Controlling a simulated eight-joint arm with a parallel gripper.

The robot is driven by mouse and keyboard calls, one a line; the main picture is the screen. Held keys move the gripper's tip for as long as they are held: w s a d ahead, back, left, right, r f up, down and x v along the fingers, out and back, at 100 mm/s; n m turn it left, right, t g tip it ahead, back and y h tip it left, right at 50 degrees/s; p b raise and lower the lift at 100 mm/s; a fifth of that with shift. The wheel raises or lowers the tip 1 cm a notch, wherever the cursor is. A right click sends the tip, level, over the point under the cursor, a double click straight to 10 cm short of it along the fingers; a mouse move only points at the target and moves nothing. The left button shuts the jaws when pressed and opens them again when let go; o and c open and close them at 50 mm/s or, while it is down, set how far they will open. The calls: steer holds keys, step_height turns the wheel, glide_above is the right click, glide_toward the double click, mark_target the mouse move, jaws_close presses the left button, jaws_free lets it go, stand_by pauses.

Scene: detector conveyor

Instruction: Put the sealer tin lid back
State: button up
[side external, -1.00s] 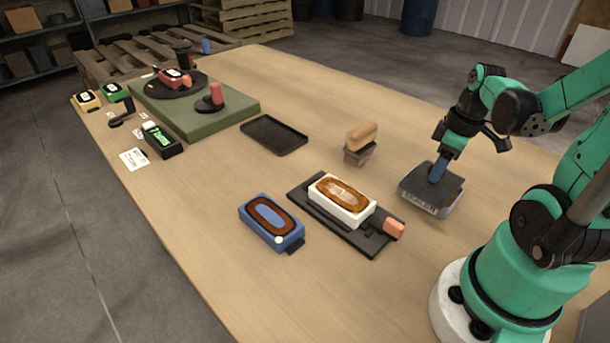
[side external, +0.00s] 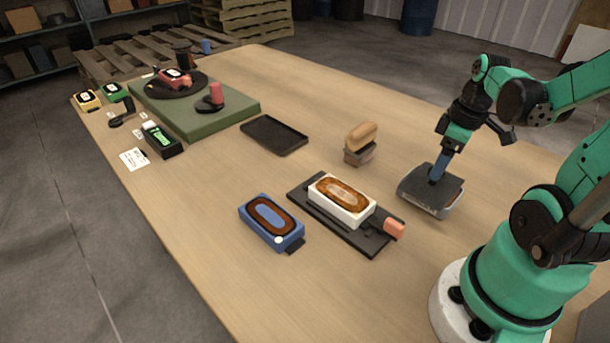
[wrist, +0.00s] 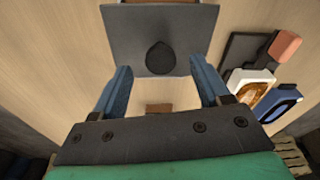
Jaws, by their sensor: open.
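The sealer tin lid (side external: 446,181) is a dark grey rectangular plate at the right of the table. The wrist view shows the lid (wrist: 120,35) with a round dark knob (wrist: 160,58) near its edge. The lid lies over the grey sealer tin (side external: 425,208), whose side shows below it; I cannot tell whether it is fully seated. My gripper (side external: 437,178) is right above the lid, pointing down. In the wrist view my gripper (wrist: 161,68) is open, one blue finger on each side of the knob, with gaps to it.
A white tray with brown filling (side external: 342,199) sits on a black board with a coral-ended handle (side external: 394,229). A blue tray (side external: 271,222) is left of it. A tan-topped brush or block (side external: 360,144) and an empty black tray (side external: 274,135) stand behind.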

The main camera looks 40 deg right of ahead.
mark_target(440, 187)
step_height(440, 187, up, 10)
steer(key=s, duration=0.1)
steer(key=w+a+f+m+t, duration=0.1)
steer(key=w+a+t, duration=0.2)
steer(key=w+a, duration=0.2)
steer(key=w+a+f+m+t, duration=0.1)
steer(key=w+a, duration=0.4)
steer(key=a, duration=0.6)
steer(key=shift+a+f+t, duration=0.3)
steer(key=shift+f+t, duration=0.3)
steer(key=shift+t, duration=0.3)
